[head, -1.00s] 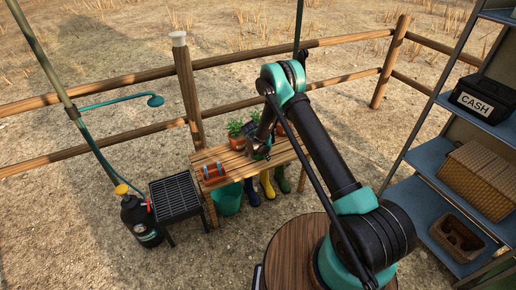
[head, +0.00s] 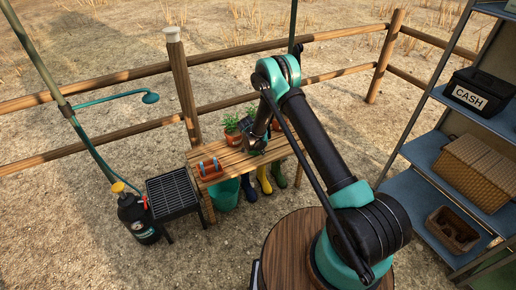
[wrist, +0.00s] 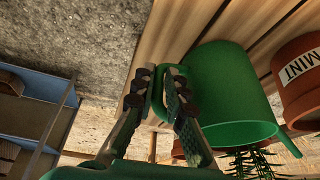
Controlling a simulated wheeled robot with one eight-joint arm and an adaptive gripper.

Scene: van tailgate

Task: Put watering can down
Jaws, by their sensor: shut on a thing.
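The green watering can (wrist: 225,85) fills the middle of the wrist view, which shows the scene upside down. My gripper (wrist: 160,88) is shut on its green handle, with the dark finger pads on both sides. The can looks upright, its base toward the wooden bench (wrist: 175,32). Whether the base touches the boards cannot be told. In the head view my gripper (head: 254,140) is over the right part of the slatted bench (head: 232,164), and my arm hides most of the can.
A terracotta pot labelled MINT (wrist: 299,75) stands close beside the can. A potted plant (head: 232,131) is at the bench's back edge. An orange-red object (head: 208,168) lies at its left end. Boots (head: 265,180) and a teal bucket (head: 225,194) are below. Shelves (head: 425,185) stand at right.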

